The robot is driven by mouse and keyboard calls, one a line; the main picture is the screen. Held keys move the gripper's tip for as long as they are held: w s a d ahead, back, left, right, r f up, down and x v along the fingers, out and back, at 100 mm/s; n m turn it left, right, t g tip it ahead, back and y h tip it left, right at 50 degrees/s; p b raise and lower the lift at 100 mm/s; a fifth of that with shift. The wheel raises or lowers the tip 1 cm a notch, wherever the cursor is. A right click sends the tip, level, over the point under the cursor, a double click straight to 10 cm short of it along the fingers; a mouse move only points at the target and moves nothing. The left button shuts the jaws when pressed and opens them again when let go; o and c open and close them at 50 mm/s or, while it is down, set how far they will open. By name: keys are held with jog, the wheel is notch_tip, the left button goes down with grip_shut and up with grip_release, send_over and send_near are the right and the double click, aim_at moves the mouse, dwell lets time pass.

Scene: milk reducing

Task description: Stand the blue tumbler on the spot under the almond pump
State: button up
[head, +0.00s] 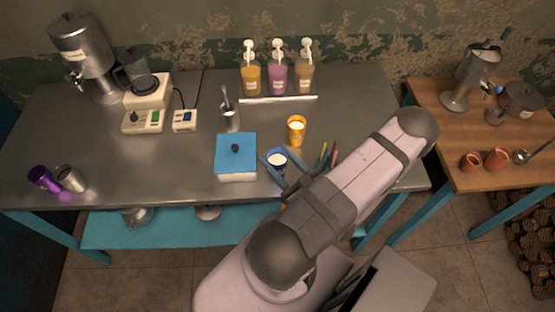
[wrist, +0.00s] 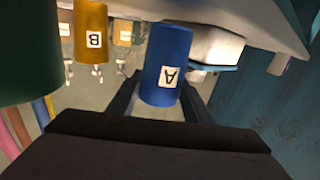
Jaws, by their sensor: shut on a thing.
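The blue tumbler (head: 277,160) holds white liquid and stands upright between the fingers of my gripper (head: 279,169), near the table's front edge. In the wrist view the tumbler (wrist: 167,55) carries a label "A", seen upside down, with a finger on each side. My gripper is shut on it. I cannot tell whether its base touches the table. Three pump bottles stand at the back: yellow (head: 251,77), pink-purple (head: 277,77) and tan (head: 303,77). Their labels are too small to read, so I cannot tell which is almond. A pale strip (head: 278,99) lies in front of them.
A yellow tumbler (head: 296,130), marked "B" in the wrist view (wrist: 92,38), stands just behind the blue one. A blue-lidded box (head: 236,160) is close on the left, pens (head: 327,156) on the right. A metal cup with utensils (head: 229,118) stands behind the box.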

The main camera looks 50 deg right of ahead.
aim_at(284, 168)
jog(key=shift+f, duration=0.55)
jog(key=shift+f, duration=0.15)
jog(key=o, duration=1.2)
jog(key=shift+r, duration=0.2)
jog(key=shift+s+a+f+b, duration=0.15)
jog(key=shift+s+b, duration=0.3)
jog(key=shift+s, duration=0.3)
jog(key=shift+o, duration=0.4)
jog(key=shift+s+a+b, duration=0.25)
jog(key=shift+s+b, duration=0.2)
jog(key=shift+s, duration=0.75)
